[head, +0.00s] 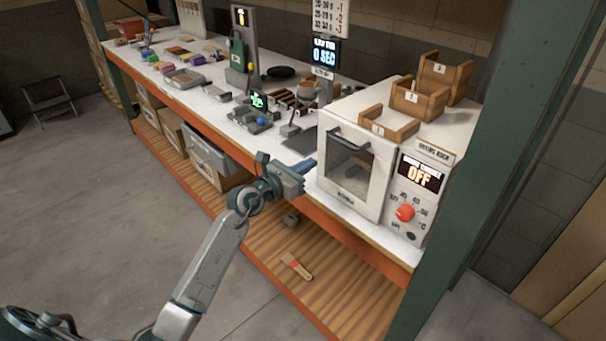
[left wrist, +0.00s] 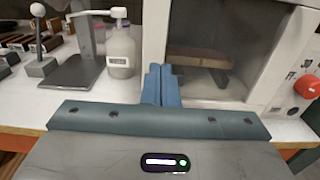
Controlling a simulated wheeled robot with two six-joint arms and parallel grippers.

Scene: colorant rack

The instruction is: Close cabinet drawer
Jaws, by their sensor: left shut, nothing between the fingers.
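The white cabinet (head: 440,145), a box-like oven with a display reading OFF, stands at the near end of the bench. Its front door (head: 375,195) has a dark window and a dark handle (head: 348,140), and looks shut against the body. No separate drawer can be made out. My left gripper (head: 308,164) is shut and empty, at the bench edge by the cabinet's left front corner. In the left wrist view its blue fingers (left wrist: 162,85) are together, in front of the window's left edge; contact cannot be told. A brown block (left wrist: 198,62) shows behind the window. My right gripper is not in view.
A white bottle (left wrist: 120,50) and a grey stand (left wrist: 75,72) are left of the cabinet. Wooden trays (head: 418,100) sit on top of it. A red knob (head: 405,213) is on its right front. A green post (head: 500,150) rises at right.

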